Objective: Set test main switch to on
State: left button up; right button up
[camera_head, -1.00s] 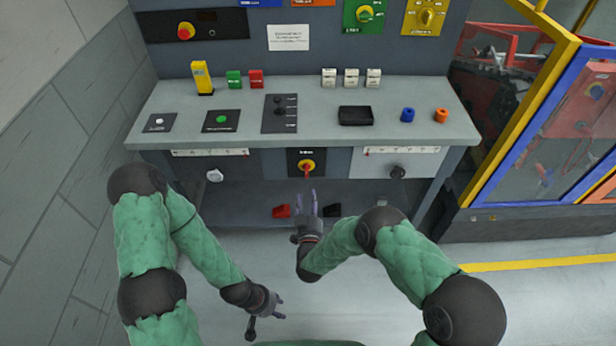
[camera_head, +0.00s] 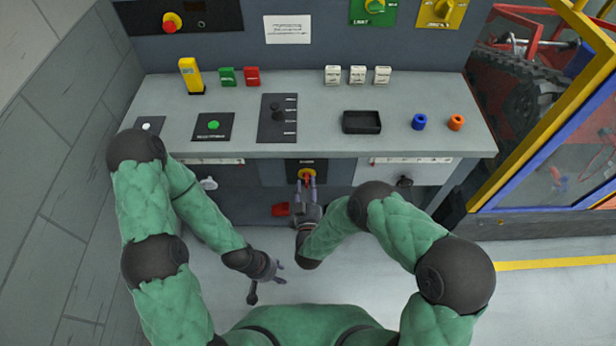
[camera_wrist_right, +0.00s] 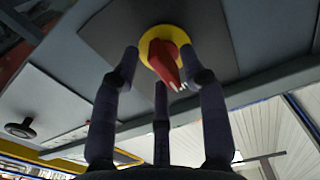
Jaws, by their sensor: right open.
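The main switch is a red rotary handle on a yellow round plate (camera_head: 307,173), set in a dark panel on the front of the console. In the right wrist view the red handle (camera_wrist_right: 166,62) points down and slightly right. My right gripper (camera_head: 306,190) is open just in front of the switch. In its wrist view the fingers (camera_wrist_right: 160,75) stand apart on both sides of the handle, with a third finger below; I cannot tell whether any touch it. My left gripper (camera_head: 277,268) hangs empty and low at the left, away from the console, its fingers apart.
The console top (camera_head: 300,85) holds a black tray (camera_head: 361,122), a blue ring (camera_head: 419,122), an orange ring (camera_head: 456,122) and a lever panel (camera_head: 277,118). A black knob (camera_head: 405,181) is right of the switch. A yellow-and-blue frame stands at right.

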dwell(0.3)
grip_shut()
